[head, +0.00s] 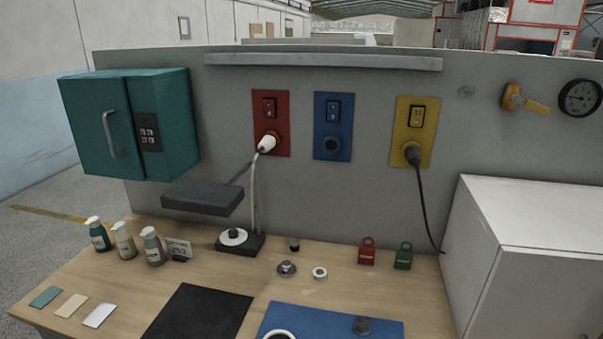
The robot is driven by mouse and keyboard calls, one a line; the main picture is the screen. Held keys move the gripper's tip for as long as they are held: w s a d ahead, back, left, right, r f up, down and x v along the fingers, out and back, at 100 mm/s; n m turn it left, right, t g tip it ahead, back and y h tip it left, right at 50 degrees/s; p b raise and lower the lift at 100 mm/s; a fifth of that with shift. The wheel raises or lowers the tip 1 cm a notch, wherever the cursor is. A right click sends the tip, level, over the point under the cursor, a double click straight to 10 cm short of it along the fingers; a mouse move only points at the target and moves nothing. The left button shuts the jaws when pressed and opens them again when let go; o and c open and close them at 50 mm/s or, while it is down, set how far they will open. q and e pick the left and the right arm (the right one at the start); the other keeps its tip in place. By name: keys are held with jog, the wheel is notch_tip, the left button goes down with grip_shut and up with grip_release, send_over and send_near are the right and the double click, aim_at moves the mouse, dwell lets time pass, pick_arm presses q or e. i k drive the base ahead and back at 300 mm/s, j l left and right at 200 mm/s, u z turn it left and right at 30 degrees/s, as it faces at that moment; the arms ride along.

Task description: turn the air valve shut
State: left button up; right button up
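The air valve (512,97) is on the grey back panel at the upper right. It has a brass-coloured body and a yellow lever (536,105) that points right and slightly down. A round dark pressure gauge (580,98) is just right of the lever; its reading is too small to tell. Neither of my grippers is in the head view, and nothing touches the valve.
A white cabinet (530,215) stands below the valve. A yellow socket plate (413,130) with a black plug and cable is to its left. The wooden bench (330,295) holds bottles, mats, red and green lockout tags and small parts. A teal cabinet (130,122) hangs far left.

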aim_at(515, 98)
jog(key=z, duration=1.3)
jog(key=k, duration=0.05)
